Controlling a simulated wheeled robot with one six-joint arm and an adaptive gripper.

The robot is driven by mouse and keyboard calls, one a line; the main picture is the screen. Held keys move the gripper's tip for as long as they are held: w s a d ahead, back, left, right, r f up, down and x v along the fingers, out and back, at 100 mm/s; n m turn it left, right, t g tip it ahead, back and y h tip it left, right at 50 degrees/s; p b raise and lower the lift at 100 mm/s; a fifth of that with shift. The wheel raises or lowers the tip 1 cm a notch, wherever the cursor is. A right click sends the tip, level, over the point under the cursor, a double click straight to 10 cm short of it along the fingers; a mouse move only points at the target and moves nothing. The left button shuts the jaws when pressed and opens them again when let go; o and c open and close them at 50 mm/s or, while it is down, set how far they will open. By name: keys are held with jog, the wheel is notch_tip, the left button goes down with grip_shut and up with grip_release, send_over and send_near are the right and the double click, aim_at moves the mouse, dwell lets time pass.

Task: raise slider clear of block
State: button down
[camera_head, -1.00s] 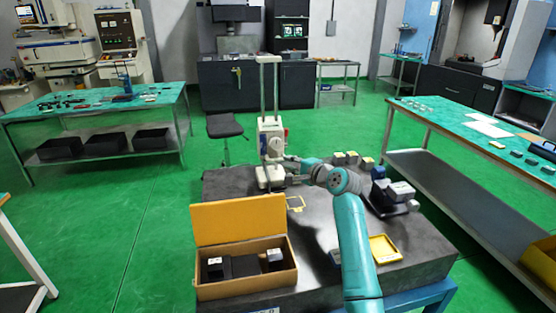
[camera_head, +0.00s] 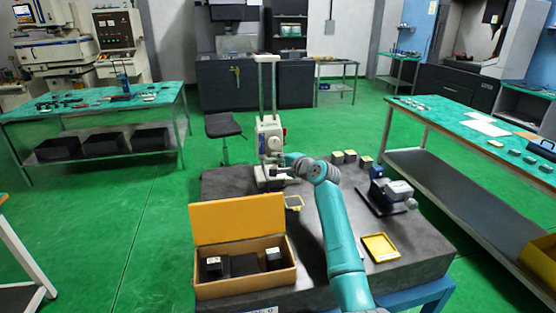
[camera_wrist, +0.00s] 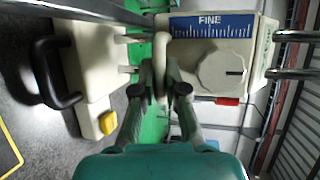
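The slider (camera_head: 270,138) is a cream box on the two upright rods of a stand. In the wrist view, turned sideways, the slider (camera_wrist: 222,60) shows a blue FINE scale and a round knob. A cream bar (camera_wrist: 160,55) stands beside its scale face. My gripper (camera_wrist: 161,88) has its fingers on both sides of this bar and appears shut on it. The cream lower block (camera_wrist: 88,70), with black handle and yellow button, is left of the slider, with a gap and two short pins between. Contact at the bar's far side is hidden.
The yellow box stands at the front left. Green floor surrounds the table.

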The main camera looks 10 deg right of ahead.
aim_at(277, 143)
notch_tip(277, 143, up, 6)
jog(key=shift+f, duration=0.1)
dwell(0.4)
jog(key=c, duration=1.5)
grip_release()
jog(key=v, duration=1.2)
jog(key=shift+f, duration=0.1)
